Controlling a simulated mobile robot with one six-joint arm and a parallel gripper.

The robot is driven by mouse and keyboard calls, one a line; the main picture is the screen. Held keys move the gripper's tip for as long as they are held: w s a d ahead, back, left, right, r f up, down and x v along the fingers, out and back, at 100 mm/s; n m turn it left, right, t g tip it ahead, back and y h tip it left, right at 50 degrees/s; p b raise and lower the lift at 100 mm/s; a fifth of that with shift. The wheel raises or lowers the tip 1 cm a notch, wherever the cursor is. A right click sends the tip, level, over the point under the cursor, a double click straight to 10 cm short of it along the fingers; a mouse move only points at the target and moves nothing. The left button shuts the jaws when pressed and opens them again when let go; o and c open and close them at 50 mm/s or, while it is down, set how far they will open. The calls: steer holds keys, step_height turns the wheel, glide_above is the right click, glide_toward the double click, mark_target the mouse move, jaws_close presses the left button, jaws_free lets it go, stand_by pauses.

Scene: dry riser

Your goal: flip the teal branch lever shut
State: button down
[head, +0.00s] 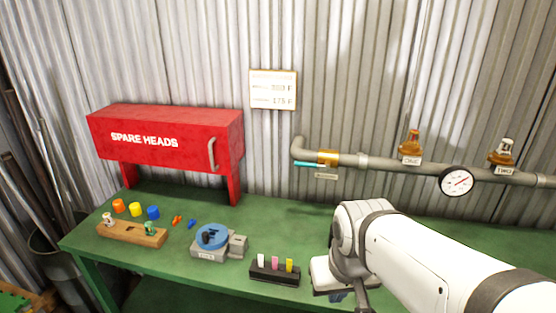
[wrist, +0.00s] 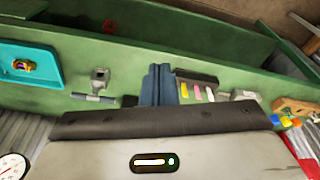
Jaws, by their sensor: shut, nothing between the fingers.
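The teal lever (head: 308,164) shows in the head view at the left end of the wall pipe. It sits at a brass valve body (head: 327,158) and points left, roughly level, just below the pipe. A small label plate (head: 326,176) hangs under the valve. The lever is not visible in the wrist view. My gripper (head: 336,297) is low over the front of the bench, below and a little right of the lever, well apart from it. In the wrist view its blue fingers (wrist: 157,84) are together and empty. My arm hides part of the bench.
The red cabinet (head: 165,138) stands left. A black tag block (head: 274,273), blue turntable (head: 211,239) and wooden block (head: 131,234) line the front. Bench below the lever is clear.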

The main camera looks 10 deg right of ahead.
steer(key=shift+d, duration=0.15)
steer(key=w+d+f+n+t+h+b, duration=0.2)
steer(key=w+d+f+n+h+b, duration=0.2)
steer(key=w+d+n+h+b, duration=0.6)
steer(key=w+a+n+t+y+b, duration=0.3)
steer(key=w+a+n+t+y, duration=0.1)
steer(key=w+a+n+t, duration=0.9)
steer(key=w+n, duration=0.4)
steer(key=n, duration=0.5)
steer(key=shift+r, duration=0.4)
steer(key=shift+w, duration=0.15)
